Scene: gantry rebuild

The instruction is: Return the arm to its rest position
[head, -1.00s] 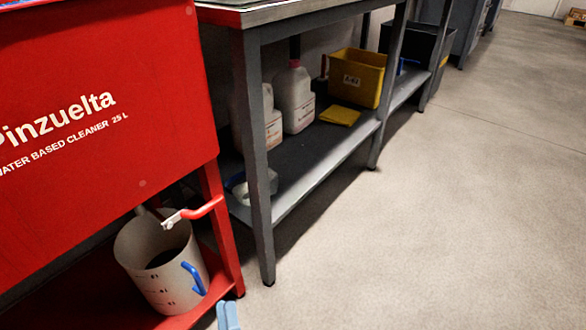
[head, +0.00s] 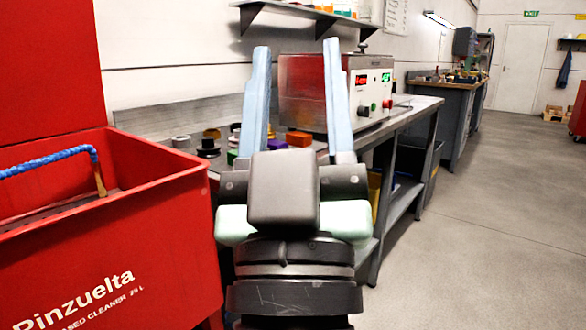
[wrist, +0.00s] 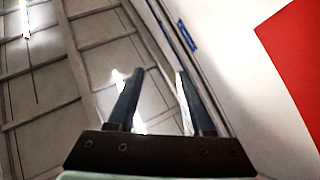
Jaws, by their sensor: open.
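My gripper (head: 297,50) is raised upright in the middle of the head view, with its two pale blue fingers apart and nothing between them. In the wrist view my gripper (wrist: 158,75) also shows open and empty, with the ceiling (wrist: 60,60) and an upper wall beyond it. The gripper stands in front of the grey workbench in the picture and hides part of it. I cannot tell the exact gap to the bench.
A red parts washer (head: 110,240) stands close on the left. The workbench (head: 415,104) carries a control box (head: 362,90) and small coloured parts. A wall shelf (head: 290,10) is above. Open floor (head: 480,230) lies to the right.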

